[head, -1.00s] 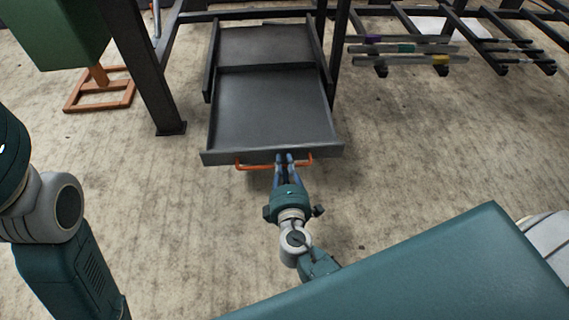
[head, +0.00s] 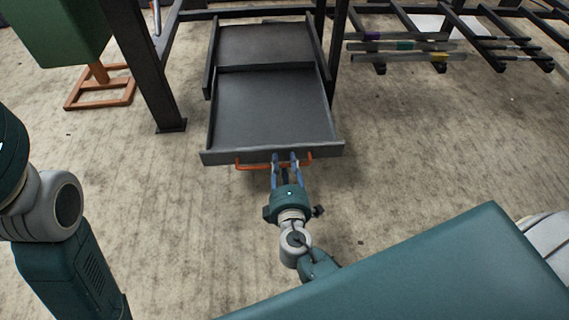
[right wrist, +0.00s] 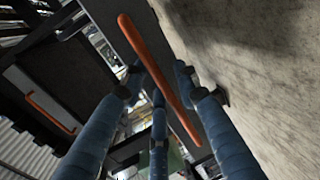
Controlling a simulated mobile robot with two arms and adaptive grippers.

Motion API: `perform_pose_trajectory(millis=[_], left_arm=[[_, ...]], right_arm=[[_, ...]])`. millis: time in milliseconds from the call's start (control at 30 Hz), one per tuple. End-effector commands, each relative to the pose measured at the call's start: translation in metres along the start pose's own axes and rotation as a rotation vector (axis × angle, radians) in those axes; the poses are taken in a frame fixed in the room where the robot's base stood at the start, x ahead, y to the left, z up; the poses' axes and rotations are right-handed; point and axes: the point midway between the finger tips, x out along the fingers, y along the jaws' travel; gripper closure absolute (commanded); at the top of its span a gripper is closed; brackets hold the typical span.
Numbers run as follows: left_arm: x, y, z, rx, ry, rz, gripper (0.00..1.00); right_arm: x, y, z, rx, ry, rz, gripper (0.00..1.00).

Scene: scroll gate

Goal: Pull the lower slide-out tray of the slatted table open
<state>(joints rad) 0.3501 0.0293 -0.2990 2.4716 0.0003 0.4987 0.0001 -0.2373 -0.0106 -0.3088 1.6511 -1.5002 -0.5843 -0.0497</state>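The lower slide-out tray (head: 270,105) is a dark grey, shallow tray. It sticks out from the dark slatted table (head: 146,70) toward me. Its orange bar handle (head: 244,166) runs along the front face and crosses the right wrist view (right wrist: 150,60). My right gripper (head: 286,157) is at the middle of the handle. Its blue fingers are spread apart, with the bar running between them in the wrist view; whether any finger touches it I cannot tell. My left gripper is out of view.
A second orange handle (right wrist: 50,112) shows on a dark panel in the wrist view. A green box on an orange stand (head: 100,88) is at the left. Metal rods (head: 405,48) lie on a rack at the right. The floor beside the tray is clear.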

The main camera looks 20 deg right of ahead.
Motion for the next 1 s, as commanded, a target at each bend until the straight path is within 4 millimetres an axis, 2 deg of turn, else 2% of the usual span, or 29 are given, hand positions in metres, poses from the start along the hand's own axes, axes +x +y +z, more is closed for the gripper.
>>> perform_pose_trajectory(millis=[167,400,600,767,1000], left_arm=[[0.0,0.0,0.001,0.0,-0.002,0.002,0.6],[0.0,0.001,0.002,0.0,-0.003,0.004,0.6],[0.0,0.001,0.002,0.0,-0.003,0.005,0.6],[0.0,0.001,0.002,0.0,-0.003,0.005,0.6],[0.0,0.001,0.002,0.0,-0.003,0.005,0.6]], right_arm=[[-0.022,-0.001,0.0,0.0,0.0,-0.003,0.69],[-0.074,-0.002,0.0,0.0,0.001,-0.005,0.69],[-0.106,-0.002,0.0,-0.001,0.0,-0.004,0.69],[-0.117,-0.001,0.0,-0.001,0.001,-0.002,0.69],[-0.119,-0.001,0.0,-0.001,0.0,-0.002,0.69]])
